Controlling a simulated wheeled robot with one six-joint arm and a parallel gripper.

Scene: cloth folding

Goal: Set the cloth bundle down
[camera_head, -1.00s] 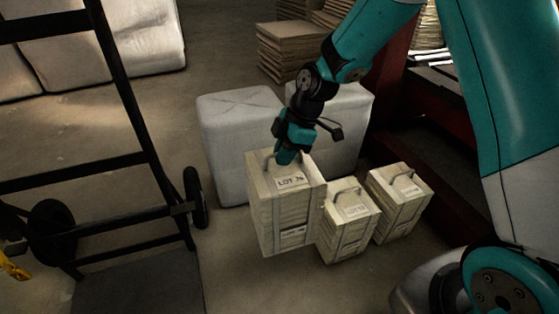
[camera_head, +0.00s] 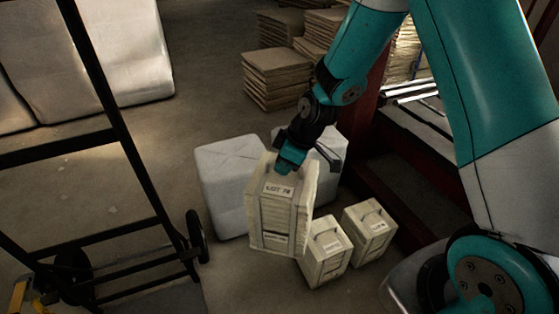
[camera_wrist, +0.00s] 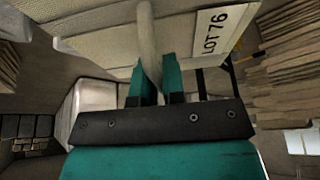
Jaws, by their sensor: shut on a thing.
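The cloth bundle (camera_head: 279,215) is a cream, strapped stack with a "LOT 76" label on top. It hangs from my gripper (camera_head: 287,166), which is shut on its top handle. In the wrist view my gripper (camera_wrist: 160,85) has the light handle between its teal fingers, with the bundle (camera_wrist: 100,35) and its label close beyond. In the head view the bundle covers part of a white wrapped block and overlaps a smaller bundle. Its underside is hidden, so I cannot tell its height above the floor.
Two smaller bundles, one nearer (camera_head: 326,255) and one farther right (camera_head: 369,232), stand on the floor. White wrapped blocks (camera_head: 222,165) stand behind. A black hand truck (camera_head: 110,140) is at left, with bare floor (camera_head: 225,275) between. Brown stacks (camera_head: 275,75) and a dark red frame (camera_head: 400,190) lie beyond.

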